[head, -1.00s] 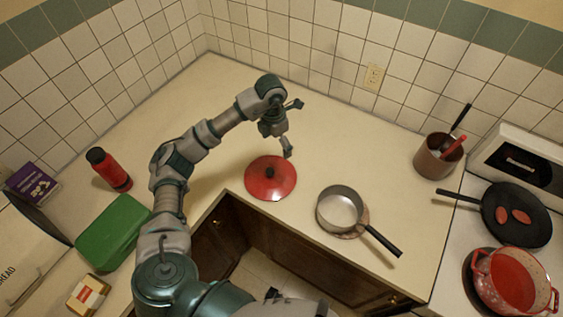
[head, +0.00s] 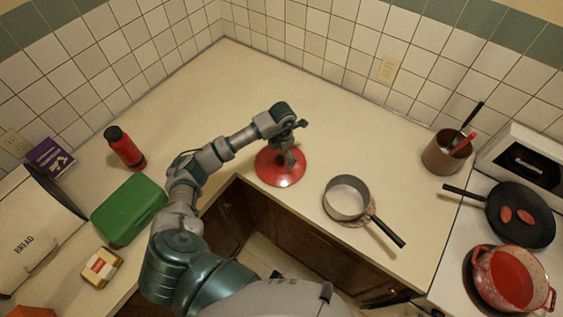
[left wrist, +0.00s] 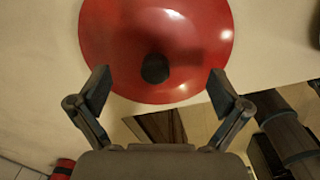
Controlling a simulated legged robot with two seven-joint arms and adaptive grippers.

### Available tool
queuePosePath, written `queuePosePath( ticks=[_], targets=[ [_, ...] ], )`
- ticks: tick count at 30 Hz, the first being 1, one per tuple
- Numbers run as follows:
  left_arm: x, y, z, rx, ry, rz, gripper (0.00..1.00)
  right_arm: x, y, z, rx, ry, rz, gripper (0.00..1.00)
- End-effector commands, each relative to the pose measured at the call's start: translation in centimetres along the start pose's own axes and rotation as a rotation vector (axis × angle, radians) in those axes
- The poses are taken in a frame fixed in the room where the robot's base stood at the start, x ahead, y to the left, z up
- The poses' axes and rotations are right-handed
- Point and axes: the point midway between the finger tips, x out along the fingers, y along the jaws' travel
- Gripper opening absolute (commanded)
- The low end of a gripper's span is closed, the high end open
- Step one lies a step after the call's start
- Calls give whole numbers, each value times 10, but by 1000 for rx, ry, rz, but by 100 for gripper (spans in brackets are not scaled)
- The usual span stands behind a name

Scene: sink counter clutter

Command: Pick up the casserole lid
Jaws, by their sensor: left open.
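The casserole lid (head: 285,178) is a round red disc lying on the counter near its front corner edge. Its dark knob shows in the left wrist view (left wrist: 155,68), where the red lid (left wrist: 185,25) fills the upper middle. My left gripper (head: 288,158) is over the lid and hides its upper part and knob in the head view. In the left wrist view the left gripper (left wrist: 156,90) is open, its two fingers wide apart on either side below the knob. My right gripper is not in view.
A saucepan (head: 347,198) stands on the counter right of the lid. A brown utensil crock (head: 443,156), black frying pan (head: 530,232) and red pot (head: 487,283) are farther right. A red bottle (head: 126,150) and green box (head: 130,210) are left. The counter behind is clear.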

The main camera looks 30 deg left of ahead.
Motion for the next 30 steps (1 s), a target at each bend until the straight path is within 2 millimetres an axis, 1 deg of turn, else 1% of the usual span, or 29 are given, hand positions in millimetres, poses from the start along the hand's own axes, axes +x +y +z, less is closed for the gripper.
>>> queuePosePath(
  ticks=[1, 3, 6, 9, 13, 19, 25, 30],
  targets=[
    [6, 0, -2, -2, 3, -4, 100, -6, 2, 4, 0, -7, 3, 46],
    [17, 1, -1, -1, 1, -3, 100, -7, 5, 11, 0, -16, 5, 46],
    [26, 1, -1, -2, 1, -3, 100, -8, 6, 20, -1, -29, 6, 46],
    [28, 2, -1, -1, -1, -2, 100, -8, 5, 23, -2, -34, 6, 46],
    [28, 1, -1, -1, -1, -1, 100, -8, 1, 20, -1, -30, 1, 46],
    [27, 0, 0, 0, 0, 0, 50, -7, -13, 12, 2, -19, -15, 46],
    [29, 0, 0, -1, 3, 0, 0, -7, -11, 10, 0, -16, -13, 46],
    [30, 0, -1, 0, 3, -3, 0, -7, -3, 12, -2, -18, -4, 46]
  ],
)
